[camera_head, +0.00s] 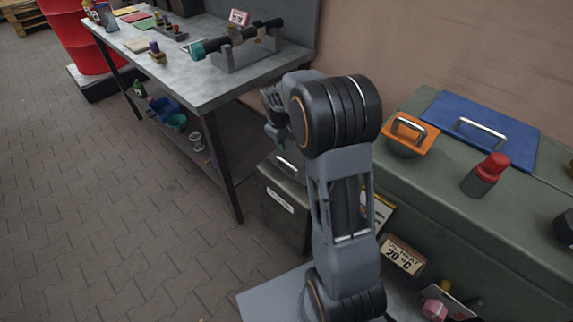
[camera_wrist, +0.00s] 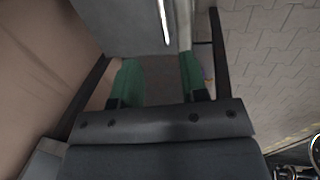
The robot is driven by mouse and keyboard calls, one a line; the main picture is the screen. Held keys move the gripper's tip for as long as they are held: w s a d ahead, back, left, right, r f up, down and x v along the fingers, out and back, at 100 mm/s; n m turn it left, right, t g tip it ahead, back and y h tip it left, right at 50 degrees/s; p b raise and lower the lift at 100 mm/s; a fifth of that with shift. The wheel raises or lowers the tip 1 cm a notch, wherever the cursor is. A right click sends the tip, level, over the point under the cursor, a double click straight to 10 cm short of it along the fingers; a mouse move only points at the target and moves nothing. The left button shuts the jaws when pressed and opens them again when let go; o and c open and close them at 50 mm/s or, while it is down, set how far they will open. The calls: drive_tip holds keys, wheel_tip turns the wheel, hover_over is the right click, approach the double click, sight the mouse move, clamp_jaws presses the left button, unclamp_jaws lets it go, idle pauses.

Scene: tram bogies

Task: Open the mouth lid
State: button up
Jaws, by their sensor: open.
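My gripper (camera_head: 280,144) is partly hidden behind my own arm in the head view, just above a dark grey bin (camera_head: 285,210) below the workbench's right end. The bin has a lid with a metal handle (camera_head: 287,166). In the wrist view my gripper's green fingers (camera_wrist: 158,78) are apart, with nothing between them. A bright metal bar (camera_wrist: 164,22) lies beyond them, beside a grey surface (camera_wrist: 120,25). An orange lid (camera_head: 411,132) and a blue lid (camera_head: 485,127), both with handles, are on the green chest. I cannot tell which lid is the mouth lid.
A metal workbench (camera_head: 205,75) with tools stands at the left, with small items on its lower shelf. A 20 °C sign (camera_head: 402,255) is low in front. The paved floor (camera_head: 120,220) at left is clear.

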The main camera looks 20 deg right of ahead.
sight(290, 165)
drive_tip(key=f+b, duration=0.1)
drive_tip(key=f, duration=0.3)
drive_tip(key=d+f, duration=0.1)
drive_tip(key=f, duration=0.4)
drive_tip(key=w+d+f+b, duration=0.1)
drive_tip(key=f, duration=0.3)
drive_tip(key=shift+w+f+b, duration=0.1)
drive_tip(key=shift+f+b, duration=0.05)
drive_tip(key=shift+b, duration=0.15)
clamp_jaws()
